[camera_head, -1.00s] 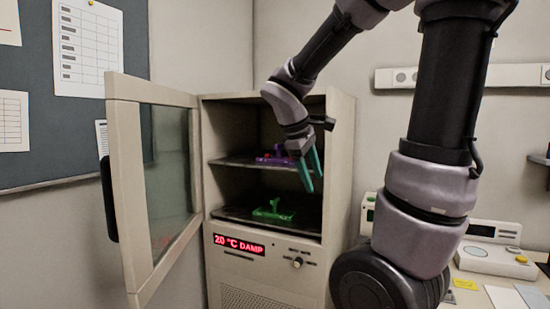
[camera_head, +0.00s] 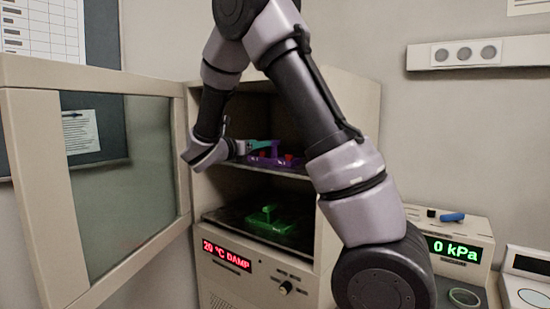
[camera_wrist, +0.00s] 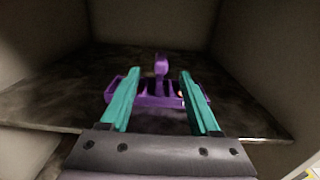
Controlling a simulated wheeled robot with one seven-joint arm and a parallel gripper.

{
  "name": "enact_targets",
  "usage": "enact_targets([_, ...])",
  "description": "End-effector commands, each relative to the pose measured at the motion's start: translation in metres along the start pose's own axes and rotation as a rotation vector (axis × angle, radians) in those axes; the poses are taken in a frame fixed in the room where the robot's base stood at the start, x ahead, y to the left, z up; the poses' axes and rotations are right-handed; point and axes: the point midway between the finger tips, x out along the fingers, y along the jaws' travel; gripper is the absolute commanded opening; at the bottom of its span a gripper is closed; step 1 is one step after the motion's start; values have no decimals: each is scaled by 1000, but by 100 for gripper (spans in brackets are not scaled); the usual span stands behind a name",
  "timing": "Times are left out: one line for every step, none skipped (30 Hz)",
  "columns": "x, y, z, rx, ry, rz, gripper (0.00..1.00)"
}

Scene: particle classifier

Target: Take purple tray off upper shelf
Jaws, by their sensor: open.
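The purple tray (camera_head: 262,161) sits on the upper shelf (camera_head: 285,172) of the open cabinet, with small red items on it. In the wrist view the purple tray (camera_wrist: 158,101) has an upright purple handle (camera_wrist: 161,65) in its middle. My gripper (camera_head: 268,145) reaches into the upper compartment at the tray. In the wrist view its teal fingers (camera_wrist: 160,80) are spread wide, one on each side of the handle, with nothing between them touching. My arm hides part of the cabinet's opening in the head view.
A green tray (camera_head: 270,218) stands on the lower shelf. The cabinet door (camera_head: 110,190) is swung open to the left. The cabinet's right wall (camera_head: 352,110) bounds the opening. A device reading 0 kPa (camera_head: 455,249) stands at the right.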

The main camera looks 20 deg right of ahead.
Motion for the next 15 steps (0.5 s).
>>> enact_targets([10, -2, 0, 0, 0, -5, 62])
enact_targets([15, -2, 0, 1, 1, -5, 62])
enact_targets([22, -2, 0, 2, 1, -6, 62])
enact_targets([26, -2, 0, 1, 2, -5, 62])
enact_targets([30, -2, 0, 1, 2, -5, 62])
enact_targets([35, -2, 0, 2, 2, -5, 62])
enact_targets([38, -2, 0, 2, 2, -4, 62])
enact_targets([40, -1, 0, 2, 2, -3, 62])
enact_targets([42, -1, 0, 2, 3, -2, 62])
enact_targets([44, -1, 0, 2, 3, -2, 62])
enact_targets([46, -2, 0, 3, 3, -3, 62])
enact_targets([50, -2, 0, 3, 2, -5, 62])
enact_targets([54, -2, 0, 4, 2, -5, 62])
enact_targets([58, -3, 0, 3, 3, -6, 62])
enact_targets([65, -3, 0, 3, 3, -7, 62])
